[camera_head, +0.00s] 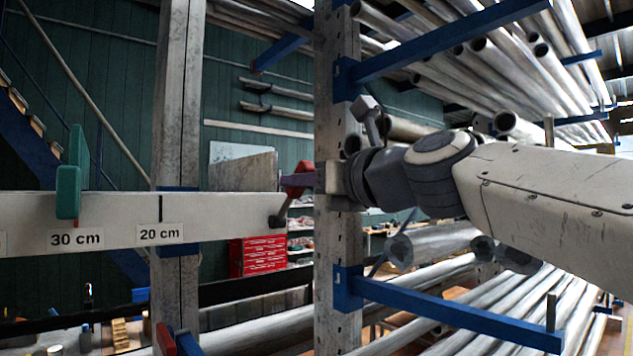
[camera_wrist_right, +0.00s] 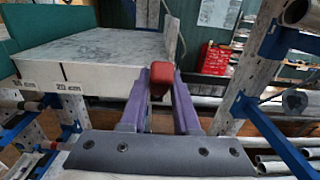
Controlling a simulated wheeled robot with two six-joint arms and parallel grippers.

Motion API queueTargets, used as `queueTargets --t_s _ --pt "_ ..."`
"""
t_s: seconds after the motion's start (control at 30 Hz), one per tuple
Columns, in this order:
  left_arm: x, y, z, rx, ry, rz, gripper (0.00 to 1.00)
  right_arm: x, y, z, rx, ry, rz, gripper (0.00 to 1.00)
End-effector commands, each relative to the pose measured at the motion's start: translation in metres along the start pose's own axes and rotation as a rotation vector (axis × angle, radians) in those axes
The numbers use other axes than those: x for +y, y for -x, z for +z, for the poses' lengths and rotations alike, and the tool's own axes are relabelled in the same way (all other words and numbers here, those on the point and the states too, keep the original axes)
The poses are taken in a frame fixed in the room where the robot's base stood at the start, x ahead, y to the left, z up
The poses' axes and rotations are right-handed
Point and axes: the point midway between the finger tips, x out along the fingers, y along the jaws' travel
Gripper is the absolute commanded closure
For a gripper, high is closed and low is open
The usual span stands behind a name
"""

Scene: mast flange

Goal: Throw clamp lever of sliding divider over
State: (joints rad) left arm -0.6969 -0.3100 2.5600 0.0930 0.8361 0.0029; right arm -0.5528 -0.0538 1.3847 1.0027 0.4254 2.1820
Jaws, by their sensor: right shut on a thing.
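A white rail (camera_head: 110,215) with 30 cm and 20 cm labels runs across the left of the head view. A red lever (camera_head: 296,182) sits at its right end, above a dark rounded piece (camera_head: 279,219). My right gripper (camera_head: 304,179) reaches in from the right, past the upright, and is shut on the red lever. In the right wrist view the red lever end (camera_wrist_right: 160,76) sits between the two purple fingers (camera_wrist_right: 160,92). A grey plate (camera_head: 240,172) stands behind the rail; whether it is the sliding divider I cannot tell. My left gripper is not in view.
A grey perforated upright (camera_head: 337,240) stands close by my right gripper. Blue rack arms (camera_head: 450,312) carry metal tubes above and below my right arm. A green block (camera_head: 69,190) sits on the rail at left. A red tool chest (camera_head: 257,256) is farther back.

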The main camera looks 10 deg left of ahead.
Motion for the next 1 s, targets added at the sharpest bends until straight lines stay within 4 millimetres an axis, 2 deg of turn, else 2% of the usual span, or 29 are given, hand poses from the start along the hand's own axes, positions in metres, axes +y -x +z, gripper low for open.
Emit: queueTargets --t_s 0.6,0.87,0.9,0.97,1.0 --pt "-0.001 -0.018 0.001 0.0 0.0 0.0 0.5 -0.001 0.011 -0.02 0.005 0.0 -0.002 0.97" --pt "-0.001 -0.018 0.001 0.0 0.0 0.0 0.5 -0.001 0.012 -0.019 0.005 0.0 -0.002 0.97" --pt "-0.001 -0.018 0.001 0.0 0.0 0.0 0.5 -0.001 0.012 -0.019 0.005 0.0 -0.002 0.66" --pt "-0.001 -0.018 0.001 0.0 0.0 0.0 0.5 -0.001 0.012 -0.019 0.004 0.0 -0.002 0.43" --pt "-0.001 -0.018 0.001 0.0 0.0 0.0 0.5 -0.001 0.012 -0.019 0.004 0.0 -0.002 0.4"
